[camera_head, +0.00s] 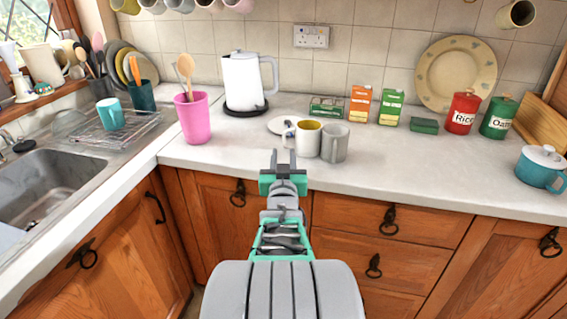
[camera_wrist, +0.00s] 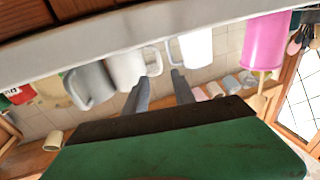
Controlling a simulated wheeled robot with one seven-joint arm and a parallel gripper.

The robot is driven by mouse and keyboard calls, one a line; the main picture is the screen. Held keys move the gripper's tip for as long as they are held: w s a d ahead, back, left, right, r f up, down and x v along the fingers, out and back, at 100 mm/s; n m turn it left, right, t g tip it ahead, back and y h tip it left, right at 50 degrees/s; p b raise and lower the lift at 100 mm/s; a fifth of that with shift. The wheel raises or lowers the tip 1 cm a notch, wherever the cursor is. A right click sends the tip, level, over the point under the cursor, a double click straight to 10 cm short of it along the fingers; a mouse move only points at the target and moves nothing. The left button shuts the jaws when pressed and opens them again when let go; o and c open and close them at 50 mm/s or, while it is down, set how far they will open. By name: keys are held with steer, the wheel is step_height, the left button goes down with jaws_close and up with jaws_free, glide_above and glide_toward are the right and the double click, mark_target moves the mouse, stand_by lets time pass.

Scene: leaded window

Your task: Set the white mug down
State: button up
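The white mug (camera_head: 308,142), yellow inside, stands upright on the counter (camera_head: 410,168), its handle toward the left. In the wrist view, where things appear upside down, the mug (camera_wrist: 124,70) is left of the fingers, and its handle shows near the fingertips. My gripper (camera_head: 283,156) is at the counter's front edge, in front of and slightly left of the mug. In the wrist view its fingers (camera_wrist: 160,76) are apart with nothing held between them. I cannot tell the exact gap between fingertips and handle.
A grey mug (camera_head: 335,144) stands close at the white mug's right. A small white plate (camera_head: 281,125) lies behind. A pink cup (camera_head: 193,118) and white kettle (camera_head: 242,82) are to the left; boxes and red and green tins (camera_head: 462,112) line the back. The front right counter is clear.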

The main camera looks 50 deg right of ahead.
steer(key=w+a+f+n+g+y, duration=0.1)
steer(key=w+a+f+n+y, duration=0.2)
steer(key=a, duration=0.5)
steer(key=w+a+f+n+y, duration=0.1)
steer(key=w+a+f+y, duration=0.1)
steer(key=a+f+y, duration=0.35)
steer(key=w+a+f+n+g+y, duration=0.1)
steer(key=w+a+f+n+y, duration=0.15)
steer(key=a, duration=0.75)
steer(key=s+a+f+n+g+y, duration=0.2)
steer(key=s+a, duration=0.3)
steer(key=a, duration=0.3)
steer(key=s+a+f+n+g+y, duration=0.1)
steer(key=s+a+f+n+g, duration=0.1)
steer(key=s+a+g, duration=0.3)
steer(key=s+a, duration=0.1)
steer(key=a, duration=0.3)
steer(key=shift+f+y, duration=0.15)
steer(key=shift+y, duration=0.25)
steer(key=shift+o, duration=0.6)
steer(key=shift+s+a, duration=0.1)
